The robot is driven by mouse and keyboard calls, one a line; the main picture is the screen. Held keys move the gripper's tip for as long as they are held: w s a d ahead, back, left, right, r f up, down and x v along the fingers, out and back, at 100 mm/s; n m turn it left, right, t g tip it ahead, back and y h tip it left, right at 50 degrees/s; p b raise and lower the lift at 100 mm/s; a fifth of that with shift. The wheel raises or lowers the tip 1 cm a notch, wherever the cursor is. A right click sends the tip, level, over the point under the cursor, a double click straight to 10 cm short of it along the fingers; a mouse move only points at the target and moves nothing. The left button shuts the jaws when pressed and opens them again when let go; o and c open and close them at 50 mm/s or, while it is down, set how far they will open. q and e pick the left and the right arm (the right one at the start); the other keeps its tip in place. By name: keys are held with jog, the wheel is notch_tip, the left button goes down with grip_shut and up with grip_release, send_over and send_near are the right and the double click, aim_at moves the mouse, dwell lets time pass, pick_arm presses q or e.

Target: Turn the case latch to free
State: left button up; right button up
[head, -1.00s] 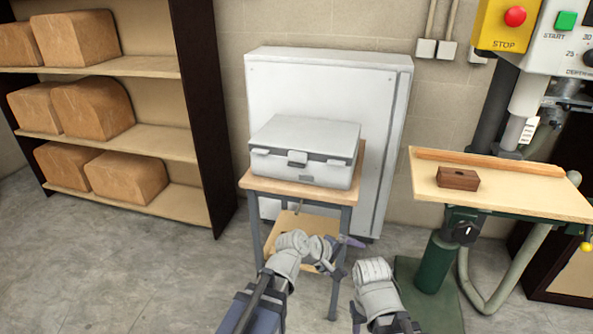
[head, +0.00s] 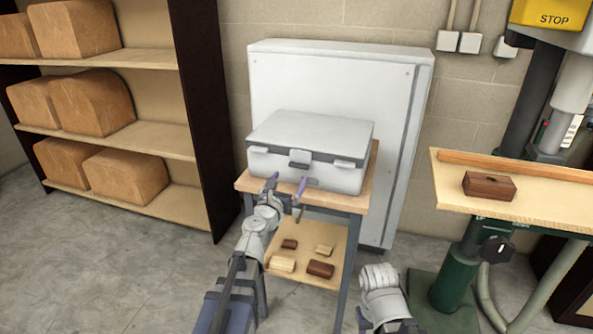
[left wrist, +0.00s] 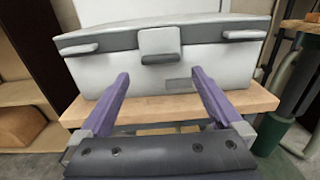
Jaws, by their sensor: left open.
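A light grey case (head: 305,150) lies shut on a small wood-topped table (head: 355,200). Its latch (head: 300,158) is in the middle of the front, between two smaller side clasps. In the left wrist view the latch (left wrist: 160,45) is a grey plate with a dark lower tab, centred above my fingers. My left gripper (head: 287,185) is open in front of the case, just below the latch. In the left wrist view its purple fingers (left wrist: 160,90) are spread apart with nothing between them. My right arm shows at the bottom, but its fingers are not visible.
Several wood blocks (head: 320,269) lie on the table's lower shelf. A grey cabinet (head: 400,150) stands behind the case. A shelf unit with large brown blocks (head: 125,175) is at left. A drill-press table with a dark wooden block (head: 489,185) is at right.

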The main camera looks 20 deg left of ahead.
aim_at(298, 167)
pick_arm(q)
jog(key=w, duration=0.6)
jog(key=shift+w+d, duration=0.2)
jog(key=shift+w, duration=0.15)
jog(key=shift+c, duration=0.2)
jog(key=shift+s, duration=0.1)
jog(key=c, duration=1.1)
